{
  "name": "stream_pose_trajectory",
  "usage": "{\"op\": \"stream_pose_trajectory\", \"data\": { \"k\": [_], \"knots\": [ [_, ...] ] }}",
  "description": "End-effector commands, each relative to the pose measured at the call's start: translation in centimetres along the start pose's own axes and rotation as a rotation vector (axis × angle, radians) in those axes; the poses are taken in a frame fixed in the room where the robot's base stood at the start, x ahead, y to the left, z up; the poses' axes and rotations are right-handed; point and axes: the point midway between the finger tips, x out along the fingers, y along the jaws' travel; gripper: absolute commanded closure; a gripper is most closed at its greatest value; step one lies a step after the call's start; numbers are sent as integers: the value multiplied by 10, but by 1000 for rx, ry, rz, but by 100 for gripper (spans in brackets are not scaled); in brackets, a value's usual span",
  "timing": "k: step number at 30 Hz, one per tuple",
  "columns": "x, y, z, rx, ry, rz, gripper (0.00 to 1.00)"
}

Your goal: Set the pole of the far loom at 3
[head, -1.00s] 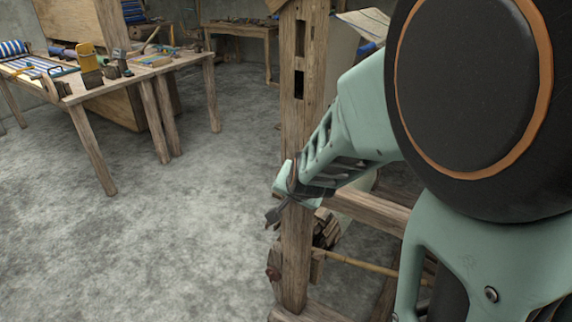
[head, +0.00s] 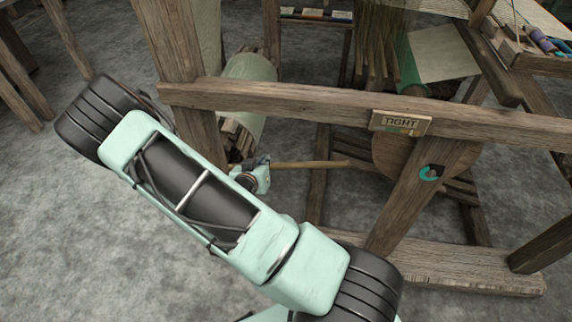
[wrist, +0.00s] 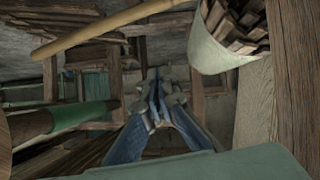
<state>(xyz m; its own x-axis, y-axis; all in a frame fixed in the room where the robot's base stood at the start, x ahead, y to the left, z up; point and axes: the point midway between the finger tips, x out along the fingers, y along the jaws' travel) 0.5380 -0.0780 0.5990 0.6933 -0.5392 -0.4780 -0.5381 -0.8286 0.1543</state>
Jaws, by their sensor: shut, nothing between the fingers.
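A pale wooden pole (head: 312,164) runs sideways inside the loom frame (head: 300,103), below its long beam. In the wrist view the pole (wrist: 110,30) slants across the top, apart from the fingertips. My gripper (head: 262,164) is by the pole's left end in the head view; whether they touch there I cannot tell. In the wrist view my gripper (wrist: 155,98) is shut and empty, its fingers pointing into the loom. No number 3 is readable. I cannot tell whether this is the far loom.
A sign reading TIGHT (head: 401,122) is on the beam. Below it is a wooden disc (head: 392,155) with a teal mark (head: 431,173). A pale roll (head: 250,92) with slats stands close behind my gripper.

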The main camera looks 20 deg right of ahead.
Motion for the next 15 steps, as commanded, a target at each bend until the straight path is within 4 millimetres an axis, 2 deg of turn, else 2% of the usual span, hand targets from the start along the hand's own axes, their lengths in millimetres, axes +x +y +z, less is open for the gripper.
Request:
{"op": "stream_pose_trajectory", "data": {
  "k": [1, 4, 11, 15],
  "knots": [
    [7, 8, 14, -25, 16, 19, 100],
    [13, 18, 23, -52, 44, 41, 100],
    [24, 24, 27, -65, 63, 56, 100],
    [46, 26, 27, -65, 62, 57, 100]
  ]
}}
